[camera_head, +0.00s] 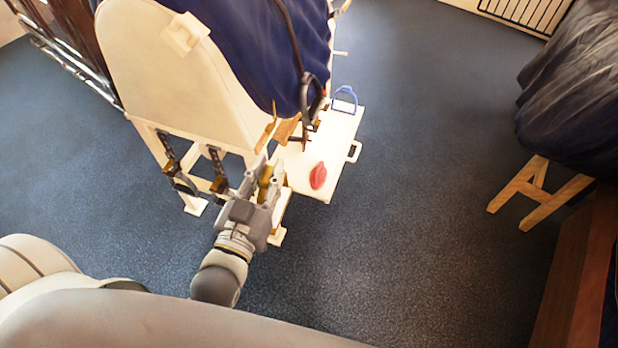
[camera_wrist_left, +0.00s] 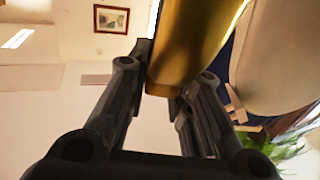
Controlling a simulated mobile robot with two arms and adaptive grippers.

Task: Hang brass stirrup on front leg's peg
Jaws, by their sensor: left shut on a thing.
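My left gripper (camera_head: 264,178) is beside the near end of the cream wooden saddle stand, above its lower frame. It is shut on the brass stirrup (camera_head: 265,184), which is mostly hidden by the fingers. In the left wrist view, a broad golden piece of the stirrup (camera_wrist_left: 190,45) sits between the fingertips (camera_wrist_left: 172,92). The stand's front leg (camera_head: 190,190) shows below the cream body (camera_head: 175,70). I cannot make out which peg is the front leg's peg. My right gripper is not in view.
Dark straps with buckles (camera_head: 172,165) hang at the stand's near end. A white tray (camera_head: 300,160) beside it carries a red object (camera_head: 317,175) and a blue stirrup (camera_head: 346,99). A wooden trestle (camera_head: 540,195) stands at right. The blue floor (camera_head: 420,200) between is clear.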

